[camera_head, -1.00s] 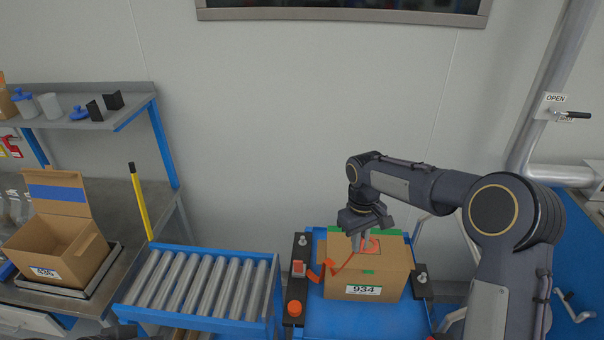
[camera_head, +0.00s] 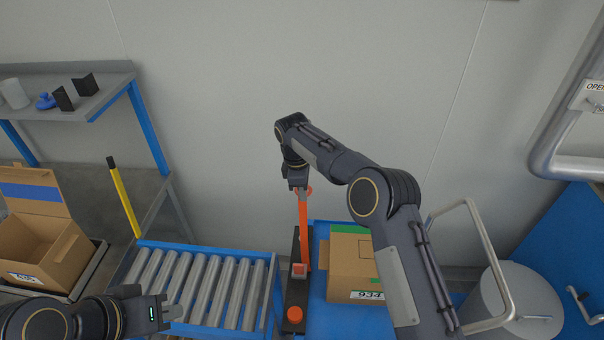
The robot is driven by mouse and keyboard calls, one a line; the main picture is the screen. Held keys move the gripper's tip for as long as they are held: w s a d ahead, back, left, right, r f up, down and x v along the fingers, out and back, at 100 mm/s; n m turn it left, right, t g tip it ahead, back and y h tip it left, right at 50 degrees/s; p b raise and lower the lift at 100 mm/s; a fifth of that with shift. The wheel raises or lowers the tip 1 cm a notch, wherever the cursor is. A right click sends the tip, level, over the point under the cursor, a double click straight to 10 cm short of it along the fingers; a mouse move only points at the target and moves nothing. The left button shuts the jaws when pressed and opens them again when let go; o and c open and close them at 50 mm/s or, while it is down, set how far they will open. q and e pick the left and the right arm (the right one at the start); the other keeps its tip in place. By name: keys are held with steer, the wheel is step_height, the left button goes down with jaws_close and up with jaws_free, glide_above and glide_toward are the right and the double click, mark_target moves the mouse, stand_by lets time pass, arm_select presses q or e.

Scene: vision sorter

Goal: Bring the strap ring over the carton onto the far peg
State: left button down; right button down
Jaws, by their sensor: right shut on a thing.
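My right gripper (camera_head: 301,187) points down above the left side of the blue bench. It is shut on the strap ring (camera_head: 309,190), an orange ring partly hidden by the fingers. The orange strap (camera_head: 304,232) hangs from it, nearly straight, down to an orange block on the dark left rail (camera_head: 290,262). The brown carton (camera_head: 352,270), with green tape and a number label, stands just right of the strap. The far peg, right of the carton, is hidden behind my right arm. My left gripper (camera_head: 172,312) is low at left, before the rollers; its jaw opening is unclear.
A roller conveyor (camera_head: 200,282) lies left of the bench (camera_head: 317,318). An orange knob (camera_head: 295,314) tops the left rail's near end. An open box (camera_head: 42,235) and yellow post (camera_head: 124,200) stand further left. A metal handrail (camera_head: 487,250) and grey drum are at right.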

steer(key=shift+w+r, duration=0.15)
steer(key=shift+w, duration=0.1)
steer(key=s+d+b, duration=0.5)
steer(key=s+d, duration=0.1)
steer(key=d, duration=0.7)
steer(key=s+d+b, duration=0.5)
steer(key=s+d, duration=0.1)
steer(key=d, duration=0.8)
steer(key=s+d+b, duration=0.4)
steer(key=s+d, duration=0.2)
steer(key=d, duration=0.7)
steer(key=f+b, duration=0.6)
steer(key=b, duration=0.1)
steer(key=f+b, duration=0.6)
steer(key=f, duration=0.1)
steer(key=d+f+b, duration=0.1)
steer(key=f+b, duration=0.5)
steer(key=b, duration=0.1)
steer(key=shift+s+d+f+b, duration=0.1)
steer(key=shift+f+b, duration=0.15)
steer(key=shift+b, duration=0.05)
steer(key=shift+f+b, duration=0.7)
steer(key=shift+f, duration=1.85)
